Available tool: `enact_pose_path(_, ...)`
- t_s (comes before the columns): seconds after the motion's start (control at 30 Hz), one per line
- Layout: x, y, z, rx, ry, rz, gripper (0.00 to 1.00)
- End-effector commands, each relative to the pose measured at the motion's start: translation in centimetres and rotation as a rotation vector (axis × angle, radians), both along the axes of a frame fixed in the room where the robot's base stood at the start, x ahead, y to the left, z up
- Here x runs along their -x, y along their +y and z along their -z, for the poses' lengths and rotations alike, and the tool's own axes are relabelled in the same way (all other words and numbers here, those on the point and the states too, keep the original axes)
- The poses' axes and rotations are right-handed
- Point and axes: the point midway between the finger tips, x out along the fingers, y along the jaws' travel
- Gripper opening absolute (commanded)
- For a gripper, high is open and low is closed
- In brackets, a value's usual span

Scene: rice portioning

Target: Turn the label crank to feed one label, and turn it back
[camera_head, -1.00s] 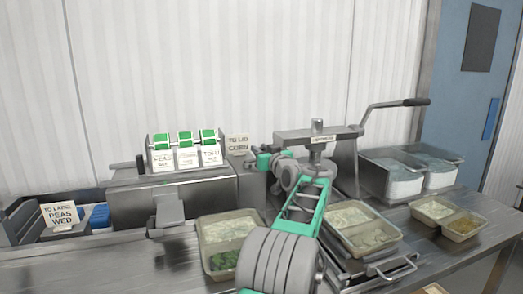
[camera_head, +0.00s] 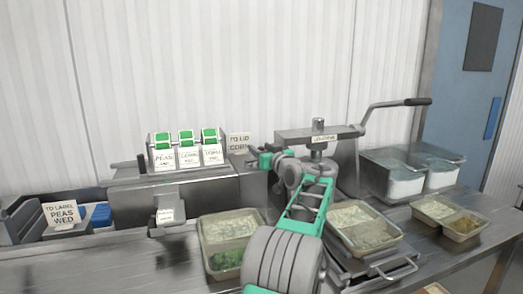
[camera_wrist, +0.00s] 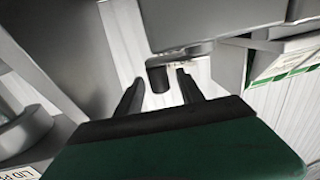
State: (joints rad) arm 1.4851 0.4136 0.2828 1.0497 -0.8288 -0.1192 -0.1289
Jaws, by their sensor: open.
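The label machine (camera_head: 150,200) stands at the left of the bench, with several green-and-white label cards on top. A small white label (camera_head: 166,215) shows on its front tongue. In the wrist view, a dark cylindrical knob (camera_wrist: 157,77), apparently the crank's grip, hangs below a grey block. My gripper (camera_wrist: 159,80) is open, with one finger on each side of the knob and small gaps visible.
A lid press (camera_head: 318,140) with a long lever stands right of my arm. A filled tray (camera_head: 205,250) sits in front of the label machine, another (camera_head: 395,235) by the press. A "TO LABEL" sign (camera_head: 62,214) stands far left. Clear bins (camera_head: 385,160) are at the right.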

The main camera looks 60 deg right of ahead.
Motion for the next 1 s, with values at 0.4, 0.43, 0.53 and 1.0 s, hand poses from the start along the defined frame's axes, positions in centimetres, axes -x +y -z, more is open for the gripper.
enact_pose_path(0.4,4.9,3.6,0.1,0.001,0.000,0.004,0.45)
enact_pose_path(0.43,5.2,3.9,0.1,0.001,0.000,0.003,0.45)
enact_pose_path(0.53,6.0,4.6,0.1,0.000,0.000,0.002,0.45)
enact_pose_path(1.0,6.2,4.8,-3.6,0.001,0.000,0.000,0.32)
